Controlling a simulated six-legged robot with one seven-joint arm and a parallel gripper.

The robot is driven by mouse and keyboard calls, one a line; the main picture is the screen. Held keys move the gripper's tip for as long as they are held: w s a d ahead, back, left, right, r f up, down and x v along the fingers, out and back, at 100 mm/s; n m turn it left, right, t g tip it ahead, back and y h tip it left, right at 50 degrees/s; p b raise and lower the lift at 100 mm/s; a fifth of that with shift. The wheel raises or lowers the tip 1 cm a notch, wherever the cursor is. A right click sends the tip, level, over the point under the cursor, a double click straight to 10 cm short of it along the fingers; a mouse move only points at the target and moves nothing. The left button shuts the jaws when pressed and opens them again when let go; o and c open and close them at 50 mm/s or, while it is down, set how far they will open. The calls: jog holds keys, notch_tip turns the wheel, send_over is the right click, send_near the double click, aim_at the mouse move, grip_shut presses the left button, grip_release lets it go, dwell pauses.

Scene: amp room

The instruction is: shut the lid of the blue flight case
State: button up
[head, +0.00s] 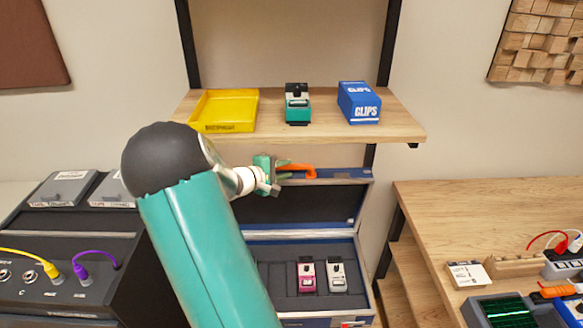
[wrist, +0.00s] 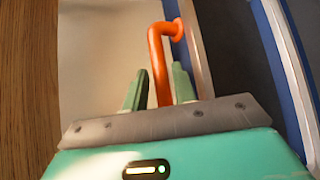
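The blue flight case (head: 300,238) stands open on a low shelf, with its lid (head: 290,208) raised about upright behind the base. An orange handle (head: 299,169) sticks out from the lid's top edge, and it also shows in the wrist view (wrist: 158,50). My gripper (head: 287,168) is at the handle. In the wrist view its two green fingers (wrist: 160,85) stand apart, one on each side of the handle, with a visible gap on the left. Two pedals, one pink (head: 306,276) and one pale (head: 338,277), sit inside the case. My arm hides the case's left part.
A wooden shelf (head: 410,128) above the lid holds a yellow tray (head: 224,110), a teal pedal (head: 297,104) and a blue clips box (head: 359,102). A wooden bench (head: 430,210) stands at right and a black amp (head: 70,250) at left.

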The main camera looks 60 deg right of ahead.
aim_at(289, 168)
jog(key=shift+x, duration=1.85)
jog(key=shift+c, duration=0.2)
grip_shut()
